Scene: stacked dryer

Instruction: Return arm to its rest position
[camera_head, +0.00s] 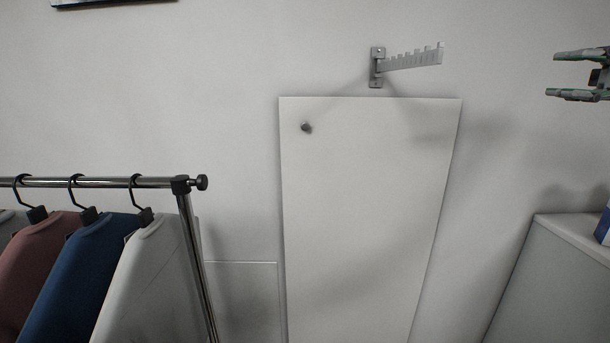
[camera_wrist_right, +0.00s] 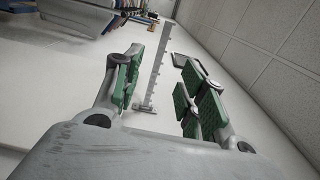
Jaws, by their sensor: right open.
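My right gripper (camera_head: 572,74) is at the right edge of the head view, high up beside the wall. Its two fingers are apart with nothing between them. In the right wrist view my right gripper (camera_wrist_right: 158,95) shows its green-padded fingers spread open and empty. A notched metal wall bracket (camera_head: 408,60) stands well to the left of it in the head view. The bracket (camera_wrist_right: 152,65) also shows beyond and between the fingers in the right wrist view, apart from them. My left gripper is not in view.
A tall white panel (camera_head: 365,210) with a small dark knob (camera_head: 306,127) stands below the bracket. A clothes rail (camera_head: 110,182) with hanging shirts (camera_head: 75,270) is at the lower left. A white cabinet (camera_head: 560,270) stands at the lower right. The wall between bracket and gripper is clear.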

